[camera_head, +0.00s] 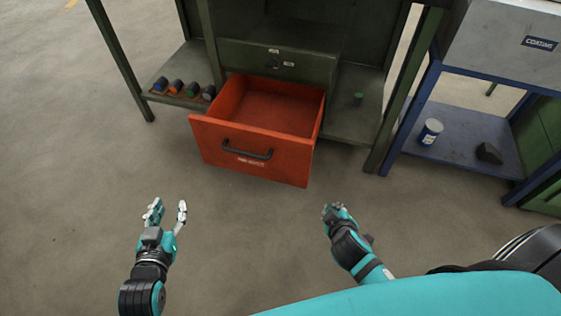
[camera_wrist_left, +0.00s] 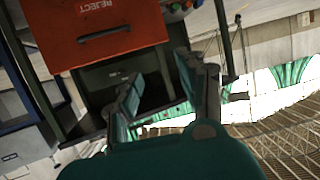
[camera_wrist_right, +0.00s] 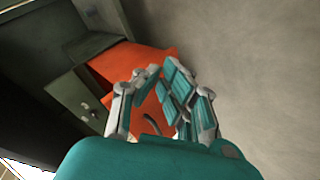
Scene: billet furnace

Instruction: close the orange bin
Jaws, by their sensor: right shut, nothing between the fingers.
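The orange bin (camera_head: 255,152) is a drawer pulled well out of the green bench, with its empty inside showing. Its front has a dark bar handle (camera_head: 247,149) and a small white label. The bin also shows at the top of the left wrist view (camera_wrist_left: 100,28), where the label reads REJECT, and behind the fingers in the right wrist view (camera_wrist_right: 110,62). My left gripper (camera_head: 168,209) is open and empty, in front of the bin and left of the handle. My right gripper (camera_head: 334,212) is shut and empty, in front of the bin's right side. Neither touches the bin.
The green bench (camera_head: 280,58) surrounds the bin. A blue rack (camera_head: 455,140) with a can stands at right. The floor before the bin is clear.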

